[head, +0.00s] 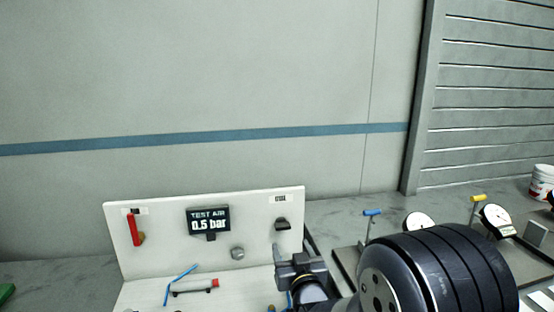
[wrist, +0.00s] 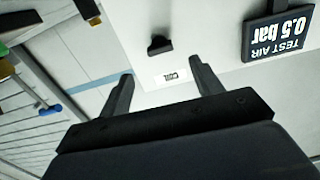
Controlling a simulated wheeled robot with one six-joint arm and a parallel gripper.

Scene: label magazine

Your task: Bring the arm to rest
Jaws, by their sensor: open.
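My gripper (head: 285,257) is in the lower middle of the head view, in front of the right part of a white panel (head: 165,225). In the wrist view its two dark fingers (wrist: 161,67) are spread apart with nothing between them. They point toward the white panel, which appears upside down there, with a small label (wrist: 170,76) beyond the gap. The dark, ribbed part of my arm hides the lower right of the head view.
The panel carries a "TEST AIR 0.5 bar" display (head: 208,220), a red lever (head: 134,229), a round knob (head: 237,253) and a black hook-like piece (head: 282,224). Gauges (head: 496,220) and blue and yellow handles stand at right. A white bucket (head: 542,182) is at the far right edge.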

